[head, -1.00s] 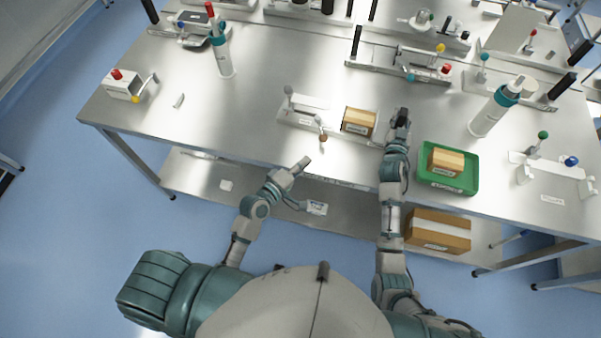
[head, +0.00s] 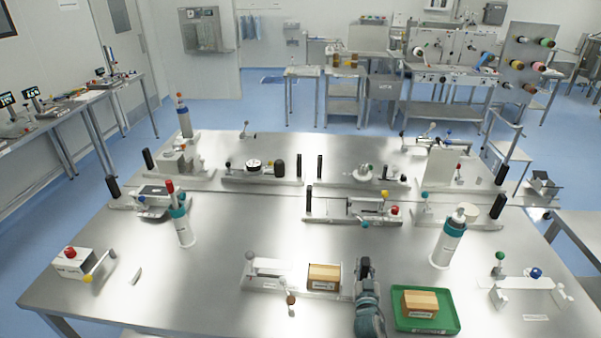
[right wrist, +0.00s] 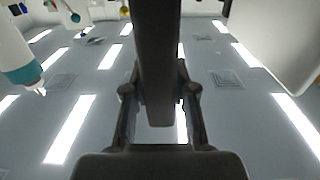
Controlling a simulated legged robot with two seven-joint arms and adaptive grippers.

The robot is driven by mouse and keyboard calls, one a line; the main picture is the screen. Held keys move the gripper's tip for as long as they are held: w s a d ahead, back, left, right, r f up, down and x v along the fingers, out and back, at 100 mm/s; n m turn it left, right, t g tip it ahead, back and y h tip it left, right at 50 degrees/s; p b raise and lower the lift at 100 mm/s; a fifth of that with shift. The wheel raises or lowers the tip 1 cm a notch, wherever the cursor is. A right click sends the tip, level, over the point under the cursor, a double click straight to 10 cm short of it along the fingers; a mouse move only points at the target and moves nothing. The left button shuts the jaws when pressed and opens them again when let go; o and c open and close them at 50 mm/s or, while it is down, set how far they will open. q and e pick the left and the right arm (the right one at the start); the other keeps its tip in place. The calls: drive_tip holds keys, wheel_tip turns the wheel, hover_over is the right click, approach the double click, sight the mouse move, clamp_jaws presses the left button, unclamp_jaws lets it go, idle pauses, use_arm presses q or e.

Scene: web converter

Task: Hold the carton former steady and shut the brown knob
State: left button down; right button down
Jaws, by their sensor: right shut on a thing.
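The carton former (head: 274,268) is a pale fixture near the front edge of the table in the head view. A brown carton (head: 323,275) sits at its right part. The brown knob (head: 291,299) is on a short lever at the fixture's front, and a grey knob (head: 249,256) stands at its left end. My right gripper (head: 364,265) is at the fixture's right end, shut on a dark upright handle (right wrist: 155,55), which rises between its fingers in the right wrist view. The right arm hides the handle's foot. My left gripper is out of view.
A green tray (head: 428,328) with a brown box (head: 420,303) is close to the right of my right gripper. A teal-capped bottle (head: 449,238) stands behind it. A red-button box (head: 75,262) sits far left. The tabletop left of the carton former is mostly clear.

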drive_tip(key=shift+f, duration=0.35)
drive_tip(key=c, duration=0.9)
unclamp_jaws()
drive_tip(key=shift+o, duration=0.2)
drive_tip(key=shift+w+r, duration=0.15)
drive_tip(key=shift+r, duration=0.1)
drive_tip(key=s, duration=1.2)
drive_tip(key=shift+a, duration=0.2)
